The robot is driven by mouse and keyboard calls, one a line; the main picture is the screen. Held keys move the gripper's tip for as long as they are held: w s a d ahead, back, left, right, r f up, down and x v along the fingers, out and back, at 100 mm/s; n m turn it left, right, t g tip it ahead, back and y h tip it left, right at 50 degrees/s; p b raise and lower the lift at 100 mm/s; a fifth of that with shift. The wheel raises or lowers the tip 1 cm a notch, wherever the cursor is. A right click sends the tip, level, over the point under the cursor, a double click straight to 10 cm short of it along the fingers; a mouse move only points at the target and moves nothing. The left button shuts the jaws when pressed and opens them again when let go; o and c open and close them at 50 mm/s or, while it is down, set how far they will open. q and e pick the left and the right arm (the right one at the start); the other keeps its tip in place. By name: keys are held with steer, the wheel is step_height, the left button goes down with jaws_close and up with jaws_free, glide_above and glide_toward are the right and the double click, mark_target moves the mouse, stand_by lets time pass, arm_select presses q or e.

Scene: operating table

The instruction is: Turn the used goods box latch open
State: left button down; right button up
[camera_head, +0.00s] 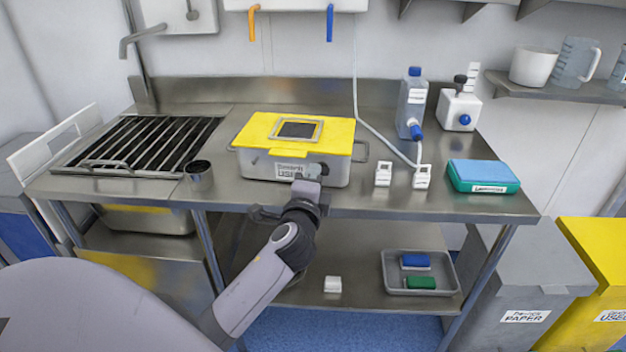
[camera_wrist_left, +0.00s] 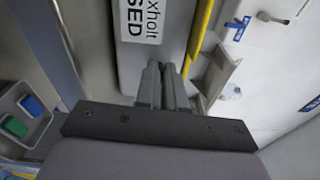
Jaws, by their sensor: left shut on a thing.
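The used goods box (camera_head: 262,166) is a grey metal box with a yellow lid (camera_head: 255,128), standing near the front of the steel table. The lid looks shut. A white label reading USED is on its front; the label (camera_wrist_left: 145,18) also shows in the left wrist view. The latch (camera_head: 320,170) is on the front face, right of the label, partly covered by my gripper. My left gripper (camera_head: 306,187) reaches up to it from the front. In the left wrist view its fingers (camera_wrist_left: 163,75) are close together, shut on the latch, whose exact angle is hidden. My right gripper is not in view.
Two small white holders (camera_head: 383,173), bottles (camera_head: 412,100) and a teal-blue case (camera_head: 484,176) stand to the right. A tray (camera_head: 420,288) lies on the lower shelf.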

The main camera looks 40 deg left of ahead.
arm_select(q)
steer(key=shift+f+n, duration=0.1)
steer(key=shift+n, duration=0.4)
steer(key=c, duration=1.2)
jaws_free()
steer(key=shift+c, duration=0.2)
steer(key=shift+s, duration=0.1)
steer(key=v, duration=0.7)
steer(key=shift+b, duration=0.35)
steer(key=shift+d, duration=0.1)
